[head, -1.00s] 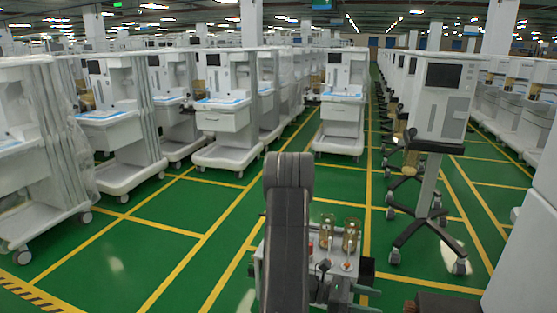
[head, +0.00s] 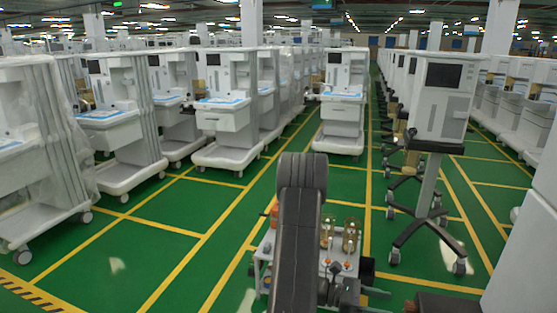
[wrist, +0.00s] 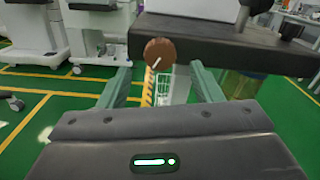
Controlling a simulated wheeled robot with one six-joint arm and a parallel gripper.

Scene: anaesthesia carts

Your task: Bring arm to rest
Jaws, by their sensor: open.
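My arm (head: 300,215) rises in the lower middle of the head view and hides part of a small grey unit (head: 340,268) behind it. My gripper (head: 376,300) shows low at the right of that unit, its greenish fingers pointing right. In the wrist view my gripper (wrist: 162,82) has its two fingers wide apart with nothing held between them. A brown round knob (wrist: 158,51) on a dark bar (wrist: 225,45) shows beyond and between the fingertips; I cannot tell the exact gap.
Amber canisters (head: 351,234) stand on the small unit. A monitor on a wheeled stand (head: 443,105) is close at the right. White anaesthesia carts (head: 226,112) line the left and back. Green floor with yellow lines is clear at front left (head: 150,240).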

